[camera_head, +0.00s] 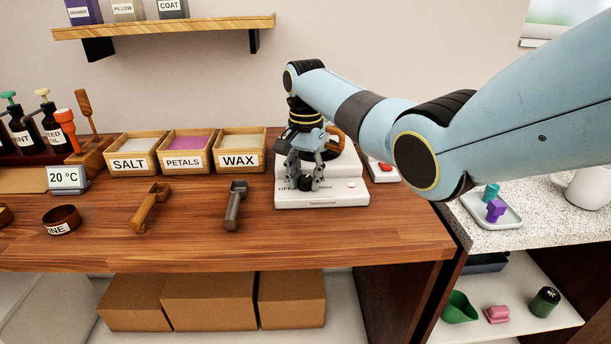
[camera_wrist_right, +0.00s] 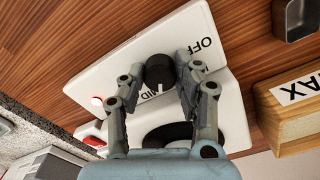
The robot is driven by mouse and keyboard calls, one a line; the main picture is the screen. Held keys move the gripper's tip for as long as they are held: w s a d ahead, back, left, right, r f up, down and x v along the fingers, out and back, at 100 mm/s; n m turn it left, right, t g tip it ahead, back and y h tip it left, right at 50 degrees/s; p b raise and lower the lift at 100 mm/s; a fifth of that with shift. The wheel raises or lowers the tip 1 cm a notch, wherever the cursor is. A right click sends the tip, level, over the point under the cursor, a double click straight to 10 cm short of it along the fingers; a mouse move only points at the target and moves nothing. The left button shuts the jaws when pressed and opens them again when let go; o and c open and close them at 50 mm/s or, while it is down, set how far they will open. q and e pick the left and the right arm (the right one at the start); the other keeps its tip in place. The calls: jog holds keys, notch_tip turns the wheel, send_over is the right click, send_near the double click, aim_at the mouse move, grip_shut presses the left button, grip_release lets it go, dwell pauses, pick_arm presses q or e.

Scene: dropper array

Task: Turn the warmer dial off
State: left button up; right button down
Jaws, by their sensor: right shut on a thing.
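The white warmer (camera_head: 320,198) stands near the right end of the wooden table, with OFF and HIGH lettering partly covered on its front. Its black dial (camera_head: 306,183) is between my right gripper's fingertips (camera_head: 306,182). In the right wrist view the fingers of my right gripper (camera_wrist_right: 162,72) are shut on the round black dial (camera_wrist_right: 159,70), one on each side. OFF is readable beside the right finger, and other lettering is partly hidden by the gripper. My left gripper is not in view.
Wooden boxes marked SALT (camera_head: 128,163), PETALS (camera_head: 184,163) and WAX (camera_head: 238,161) stand left of the warmer. A dark scoop (camera_head: 235,208) and a wooden tool (camera_head: 149,209) lie in front. A red button (camera_head: 385,167) is right of the warmer.

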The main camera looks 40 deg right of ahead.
jog(key=shift+r+n+p, duration=0.2)
jog(key=shift+n+p, duration=0.5)
jog(key=shift+n, duration=0.1)
jog(key=n+p, duration=0.1)
jog(key=n, duration=0.1)
jog(key=shift+n+p, duration=0.3)
jog(key=shift+p, duration=0.05)
jog(key=n+p, duration=0.1)
jog(key=n, duration=0.1)
jog(key=shift+n, duration=0.4)
jog(key=n+p, duration=0.1)
jog(key=n, duration=0.1)
jog(key=shift+n, duration=0.3)
jog(key=n, duration=0.3)
jog(key=shift+w+n+p, duration=0.1)
jog(key=shift+n+p, duration=0.2)
jog(key=shift+p, duration=0.1)
jog(key=n, duration=0.3)
jog(key=shift+f+n, duration=0.1)
jog(key=shift+n, duration=0.2)
jog(key=n+p, duration=0.1)
jog(key=n, duration=0.5)
jog(key=shift+n, duration=0.6)
